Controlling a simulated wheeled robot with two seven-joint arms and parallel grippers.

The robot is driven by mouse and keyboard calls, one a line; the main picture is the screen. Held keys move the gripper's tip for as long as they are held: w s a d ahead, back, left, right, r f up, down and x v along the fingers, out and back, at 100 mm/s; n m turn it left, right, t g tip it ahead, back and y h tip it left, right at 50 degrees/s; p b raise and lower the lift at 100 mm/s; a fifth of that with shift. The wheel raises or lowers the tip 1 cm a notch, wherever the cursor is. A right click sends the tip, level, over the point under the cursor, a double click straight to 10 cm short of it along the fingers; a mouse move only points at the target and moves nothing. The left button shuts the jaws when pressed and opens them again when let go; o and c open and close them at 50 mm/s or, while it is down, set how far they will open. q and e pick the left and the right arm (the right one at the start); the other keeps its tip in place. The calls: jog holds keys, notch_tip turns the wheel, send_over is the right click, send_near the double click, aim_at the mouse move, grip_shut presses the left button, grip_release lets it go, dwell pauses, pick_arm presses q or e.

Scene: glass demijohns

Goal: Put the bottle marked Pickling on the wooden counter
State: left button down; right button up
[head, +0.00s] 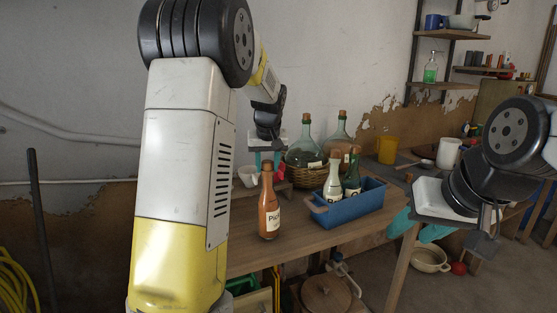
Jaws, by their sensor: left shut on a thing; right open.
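The bottle marked "Pic…" (269,212) is orange-brown with a pale label, and the rest of its word is out of sight. It is upright over the front of the wooden counter (300,242); I cannot tell whether its base touches the wood. My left gripper (267,160) points down with its teal fingertips at the bottle's neck, shut on it. My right gripper (418,228) is open and empty, off the counter's right end, with teal fingertips.
A blue crate (350,213) holding labelled bottles (333,180) stands right of the marked bottle. Glass demijohns (306,145) in a basket stand behind. A white mug (248,176), a yellow cup (387,150) and a white container (448,153) stand farther back.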

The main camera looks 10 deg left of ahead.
pick_arm(q)
jog(key=shift+f, duration=0.55)
jog(key=c, duration=0.9)
grip_release()
jog(key=shift+f, duration=0.1)
jog(key=shift+s+d+r, duration=0.1)
jog(key=shift+s+r, duration=0.05)
jog(key=shift+r, duration=0.4)
jog(key=v, duration=1.1)
jog(key=s+d+f+m+h, duration=0.1)
jog(key=s+f+m, duration=0.1)
jog(key=s, duration=1.2)
jog(key=s+d+f+m+t+h, duration=0.1)
jog(key=s+d+f+m+h, duration=0.1)
jog(key=s, duration=1.2)
jog(key=shift+s+f+t+h, duration=0.3)
jog(key=shift+f, duration=0.35)
